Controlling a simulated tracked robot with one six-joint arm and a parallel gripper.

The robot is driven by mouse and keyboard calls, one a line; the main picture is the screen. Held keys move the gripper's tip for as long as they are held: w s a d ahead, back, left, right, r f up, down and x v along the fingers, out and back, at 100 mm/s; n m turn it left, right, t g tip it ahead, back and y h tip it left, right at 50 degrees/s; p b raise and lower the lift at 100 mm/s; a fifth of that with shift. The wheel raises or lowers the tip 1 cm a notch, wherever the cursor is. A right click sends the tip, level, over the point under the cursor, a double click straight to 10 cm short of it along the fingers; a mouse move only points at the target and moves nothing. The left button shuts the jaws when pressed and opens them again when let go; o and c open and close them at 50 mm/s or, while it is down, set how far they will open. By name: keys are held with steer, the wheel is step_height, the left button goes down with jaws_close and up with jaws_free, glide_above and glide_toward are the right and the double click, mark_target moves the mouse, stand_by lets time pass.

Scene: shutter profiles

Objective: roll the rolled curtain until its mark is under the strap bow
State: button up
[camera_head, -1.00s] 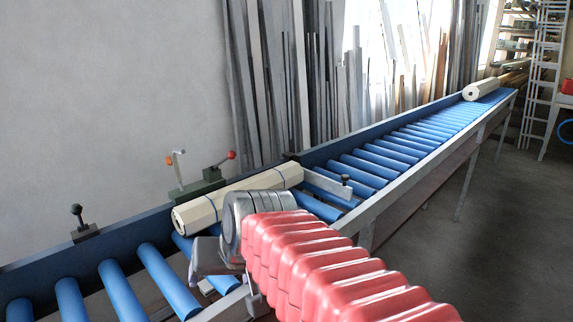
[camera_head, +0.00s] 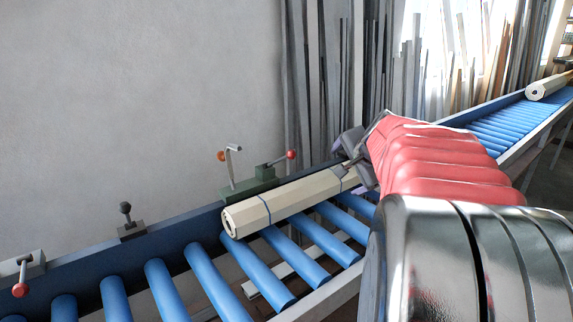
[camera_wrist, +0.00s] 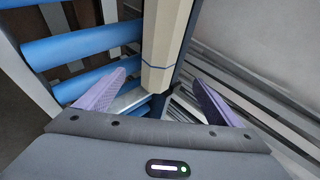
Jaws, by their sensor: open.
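The rolled curtain (camera_head: 285,202) is a cream, many-sided roll with thin dark-blue bands, lying on the blue rollers against the back rail. In the wrist view its end (camera_wrist: 163,50) points down between my fingers, with one blue band across it. My gripper (camera_head: 352,168) is at the curtain's right end; in the wrist view its two purple fingers (camera_wrist: 156,98) are spread apart, one on each side of that end. A green clamp block (camera_head: 250,187) with a bent grey bow (camera_head: 232,158) stands on the rail behind the curtain. I cannot make out a separate mark on the curtain.
A red-knobbed lever (camera_head: 291,156) is on the green block. A black-knobbed stop (camera_head: 127,218) and another red-knobbed lever (camera_head: 20,288) sit on the rail to the left. Bare rollers (camera_head: 160,285) lie left of the curtain. A second cream roll (camera_head: 546,88) lies far right.

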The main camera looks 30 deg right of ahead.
mark_target(336, 180)
steer(key=shift+s+d, duration=0.1)
steer(key=shift+s, duration=0.15)
steer(key=x, duration=1.3)
steer(key=shift+w+d+f, duration=0.15)
steer(key=shift+w+f, duration=0.05)
steer(key=shift+w, duration=0.1)
steer(key=shift+c, duration=0.7)
steer(key=c, duration=1.8)
